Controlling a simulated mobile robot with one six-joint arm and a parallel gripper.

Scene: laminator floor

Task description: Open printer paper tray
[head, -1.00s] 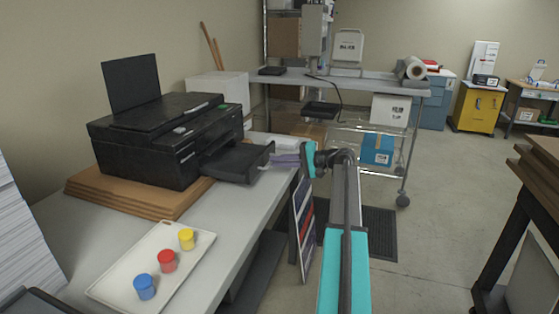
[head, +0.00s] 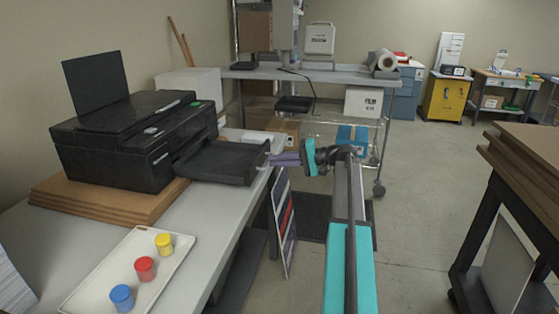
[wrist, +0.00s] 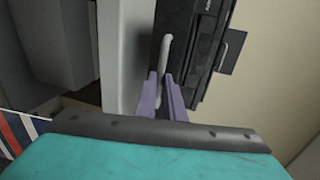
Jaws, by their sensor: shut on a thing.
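The black printer (head: 125,140) sits on a stack of brown boards on the table at left. Its paper tray (head: 220,163) sticks out of the front, towards the right and over the table's edge. My gripper (head: 274,160) is at the tray's outer end, with its purple fingers shut on the tray's front edge. In the wrist view my gripper (wrist: 163,78) has its fingers on either side of a pale strip (wrist: 165,52) beside the black printer body. The exact contact is small and partly hidden by the fingers.
A white tray (head: 82,296) with blue, red and yellow jars lies on the table nearer me. A metal cart (head: 345,78) stands behind. A stack of brown boards on a dark stand (head: 520,165) is at right.

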